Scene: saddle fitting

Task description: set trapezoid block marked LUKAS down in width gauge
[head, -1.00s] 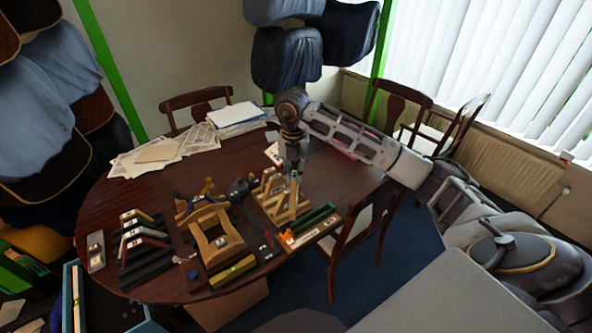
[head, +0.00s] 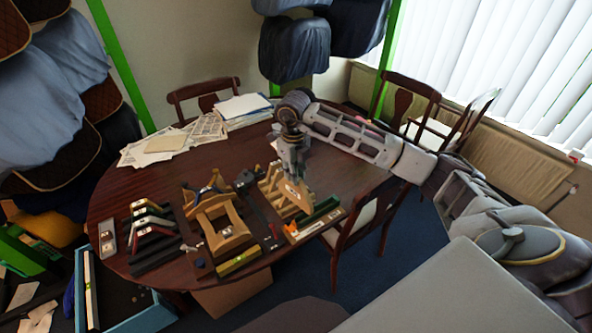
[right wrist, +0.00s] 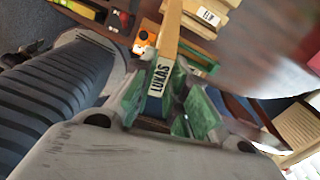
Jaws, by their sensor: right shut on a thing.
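My right gripper (head: 294,177) reaches down over the right part of the table. I cannot name the width gauge for sure; a dark upright device with a long bar (head: 259,216) stands left of the block. My left gripper is not in view.
A board with a green trough (head: 321,211) lies close right of the block. A wooden saddle frame (head: 221,231) and several coloured angled irons (head: 151,229) stand left. Papers (head: 172,143) lie at the back. A chair (head: 364,226) stands at the right table edge.

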